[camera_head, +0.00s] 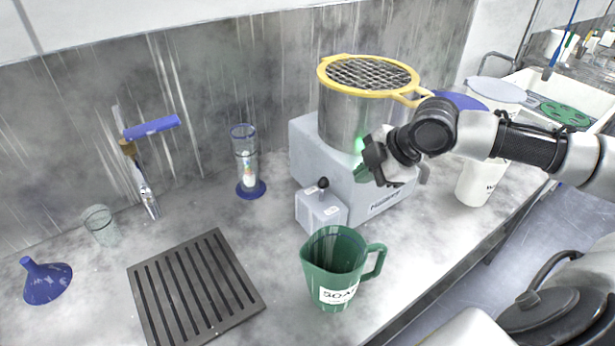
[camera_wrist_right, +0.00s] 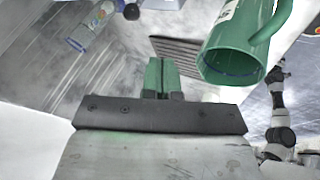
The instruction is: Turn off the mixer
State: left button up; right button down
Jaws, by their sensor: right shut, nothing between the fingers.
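The mixer (camera_head: 375,205) is a pale grey base with a steel pot (camera_head: 345,125) under a yellow-rimmed grate. A small grey box with a black-knobbed lever (camera_head: 323,183) is at its front left. The knob (camera_wrist_right: 131,12) also shows at the top of the right wrist view. A green glow shows on the pot near my gripper. My right gripper (camera_head: 366,172) is in front of the mixer, right of the lever and apart from it. Its green fingers (camera_wrist_right: 161,76) are shut and empty. A small arm, seemingly my left, shows at the right wrist view's right edge; its jaws are unclear.
A green jug (camera_head: 318,262) stands in front of the lever box. A dark slatted grate (camera_head: 205,290), a blue-based cylinder (camera_head: 251,189), a beaker (camera_head: 101,226) and a blue funnel (camera_head: 45,283) are to the left. A white container (camera_head: 475,184) is at the right.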

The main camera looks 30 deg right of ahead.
aim_at(323, 189)
jog(key=p+x, duration=0.1)
jog(key=x, duration=0.2)
jog(key=w+d+p+x, duration=0.1)
jog(key=x, duration=0.2)
jog(key=p+x, duration=0.1)
jog(key=x, duration=0.3)
jog(key=shift+w+d+r, duration=0.1)
jog(key=shift+w+d, duration=0.05)
jog(key=shift+d, duration=0.05)
jog(key=shift+w, duration=0.6)
pick_arm(q)
jog(key=s+r, duration=0.1)
jog(key=s+d+r, duration=0.2)
jog(key=s, duration=0.1)
jog(key=shift+s, duration=0.1)
jog(key=shift+d+r, duration=0.1)
jog(key=shift+r, duration=0.05)
pick_arm(e)
jog(key=shift+d, duration=0.1)
